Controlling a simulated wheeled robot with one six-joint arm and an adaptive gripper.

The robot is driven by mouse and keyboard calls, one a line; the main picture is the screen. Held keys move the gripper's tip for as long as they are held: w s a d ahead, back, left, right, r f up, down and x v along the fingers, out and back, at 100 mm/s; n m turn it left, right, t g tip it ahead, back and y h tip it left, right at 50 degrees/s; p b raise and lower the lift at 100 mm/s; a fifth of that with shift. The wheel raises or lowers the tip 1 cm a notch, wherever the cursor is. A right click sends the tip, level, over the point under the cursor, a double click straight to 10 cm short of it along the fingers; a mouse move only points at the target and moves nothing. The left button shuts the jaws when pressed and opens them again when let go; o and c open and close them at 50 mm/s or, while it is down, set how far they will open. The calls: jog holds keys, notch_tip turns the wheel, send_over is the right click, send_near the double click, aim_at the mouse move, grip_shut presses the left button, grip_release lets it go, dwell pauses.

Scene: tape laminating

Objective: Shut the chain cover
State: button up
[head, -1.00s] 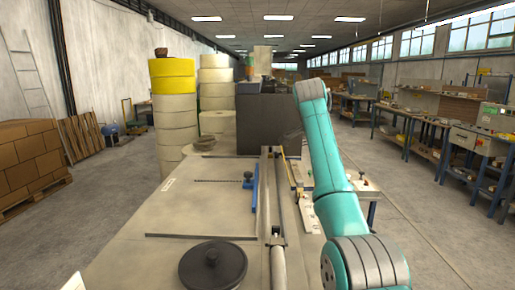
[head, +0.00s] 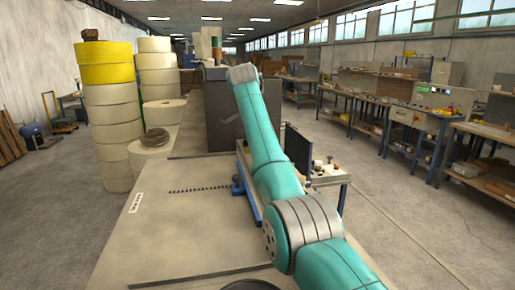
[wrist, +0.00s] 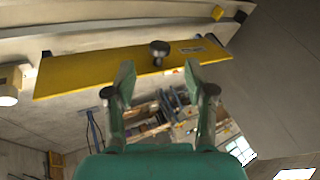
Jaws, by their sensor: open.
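The wrist view shows a long yellow panel (wrist: 95,72) with a round black knob (wrist: 158,48); it looks like the chain cover. It lies tilted in the picture below a pale beam. My gripper (wrist: 158,68) is open, with one finger on each side of the picture's middle. The knob shows beyond the fingertips, between them, and nothing is held. I cannot tell whether the fingers touch the panel. In the head view my teal arm reaches forward over the machine table's right side; my gripper and the yellow panel cannot be made out there.
The machine table (head: 150,235) has a dark block (head: 225,115) at its far end. Stacked rolls (head: 110,125) stand at left. A dark upright panel (head: 298,150) and a small cart (head: 328,180) are right of my arm. Workbenches line the right; grey floor between is clear.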

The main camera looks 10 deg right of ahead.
jog(key=x, duration=0.5)
jog(key=shift+w+d+f, duration=0.15)
jog(key=shift+d+f, duration=0.1)
jog(key=shift+f, duration=0.1)
grip_shut()
